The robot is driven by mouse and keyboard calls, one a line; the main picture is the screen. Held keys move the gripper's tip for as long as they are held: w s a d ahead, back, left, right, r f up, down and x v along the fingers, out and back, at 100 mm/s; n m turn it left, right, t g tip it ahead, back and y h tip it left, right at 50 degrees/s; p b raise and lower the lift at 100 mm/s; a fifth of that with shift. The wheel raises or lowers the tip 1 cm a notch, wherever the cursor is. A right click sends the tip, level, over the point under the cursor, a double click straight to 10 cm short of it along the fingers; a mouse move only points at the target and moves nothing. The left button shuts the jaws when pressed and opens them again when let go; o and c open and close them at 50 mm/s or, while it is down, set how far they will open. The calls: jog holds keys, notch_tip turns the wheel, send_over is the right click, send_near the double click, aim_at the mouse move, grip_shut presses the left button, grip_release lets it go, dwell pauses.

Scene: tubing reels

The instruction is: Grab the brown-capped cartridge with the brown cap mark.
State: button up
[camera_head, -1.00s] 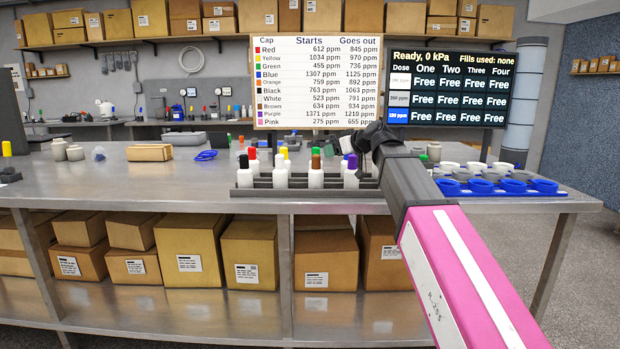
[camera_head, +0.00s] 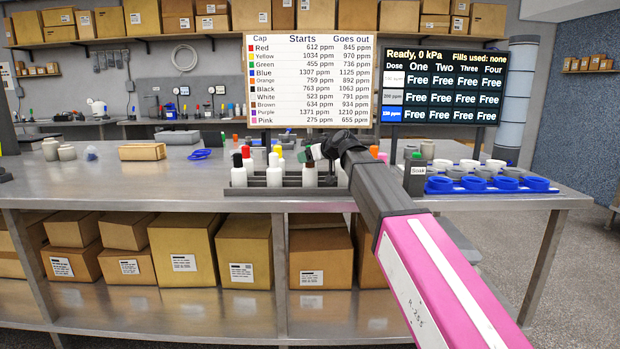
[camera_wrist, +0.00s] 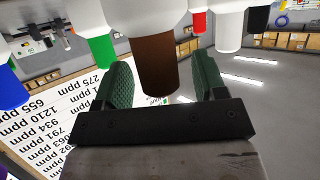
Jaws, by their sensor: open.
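The brown-capped cartridge (camera_wrist: 158,65) shows in the wrist view with its brown cap between my gripper's two green finger pads. My gripper (camera_wrist: 163,82) is open, with a gap on each side of the cap. In the head view my gripper (camera_head: 308,154) is at the rack, at cap height, and hides the brown cap. The white cartridge body (camera_head: 310,177) shows below it, upright in the dark rack (camera_head: 265,190).
Black-capped (camera_head: 239,172) and red-capped (camera_head: 248,163) cartridges stand to the left in the rack, with yellow and green caps nearby. In the wrist view a green cap (camera_wrist: 102,52) and a red cap (camera_wrist: 199,22) flank the brown one. Blue cup holders (camera_head: 480,184) sit to the right.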

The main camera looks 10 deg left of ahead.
grip_shut()
jog(key=shift+r, duration=0.2)
